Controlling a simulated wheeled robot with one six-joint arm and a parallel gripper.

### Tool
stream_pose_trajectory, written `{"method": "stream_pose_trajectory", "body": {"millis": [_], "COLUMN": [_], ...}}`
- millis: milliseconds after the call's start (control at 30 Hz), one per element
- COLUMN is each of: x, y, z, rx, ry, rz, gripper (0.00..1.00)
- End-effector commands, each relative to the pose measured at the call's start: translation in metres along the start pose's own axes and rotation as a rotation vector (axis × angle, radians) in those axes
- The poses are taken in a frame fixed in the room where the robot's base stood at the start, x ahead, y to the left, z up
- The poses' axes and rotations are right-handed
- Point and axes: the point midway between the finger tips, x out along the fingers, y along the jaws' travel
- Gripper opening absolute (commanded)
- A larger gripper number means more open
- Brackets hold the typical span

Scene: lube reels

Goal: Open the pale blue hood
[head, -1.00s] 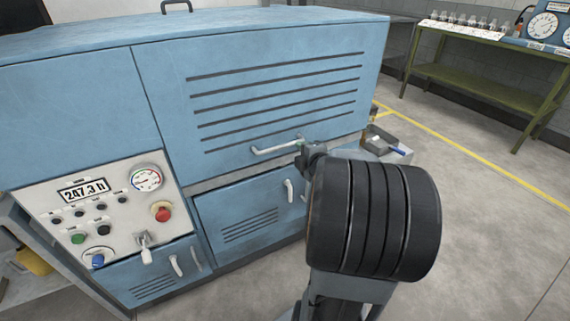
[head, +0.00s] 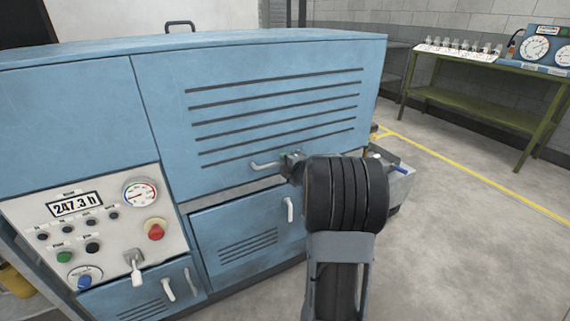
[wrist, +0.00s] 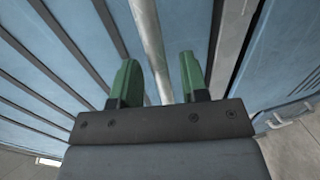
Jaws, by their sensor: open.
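The pale blue hood (head: 250,75) is the large slatted panel of the machine in the head view, and it sits closed above a grey strip. Its white bar handle (head: 265,165) runs along its lower edge; my arm hides the right part. My gripper (head: 292,158) is at the handle, mostly hidden behind my wrist. In the wrist view, my gripper's green fingers (wrist: 158,80) are open, with the handle bar (wrist: 148,40) running between them. I cannot tell whether either finger touches the bar.
A control panel (head: 90,225) with gauge and buttons is at the left. Lower doors (head: 240,225) with white handles sit under the hood. A grey tray with a blue-handled tool (head: 398,168) is right of my arm. A green table (head: 475,100) stands farther right; floor between is clear.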

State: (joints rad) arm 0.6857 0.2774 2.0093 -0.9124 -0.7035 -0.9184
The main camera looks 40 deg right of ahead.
Motion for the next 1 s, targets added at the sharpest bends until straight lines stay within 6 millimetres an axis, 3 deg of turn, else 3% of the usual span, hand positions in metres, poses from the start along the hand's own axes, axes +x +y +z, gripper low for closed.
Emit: {"method": "stream_pose_trajectory", "body": {"millis": [200, 500, 933, 1000], "x": [0.0122, 0.0133, 0.0131, 0.0131], "y": [-0.0004, -0.0002, -0.0001, -0.0002], "z": [-0.0003, -0.0003, -0.0003, -0.0004], "rx": [0.001, 0.002, 0.001, 0.001], "ry": [0.0, 0.0, 0.0, 0.0], "rz": [0.0, 0.0, 0.0, 0.0], "gripper": [0.41, 0.41, 0.01, 0.0]}}
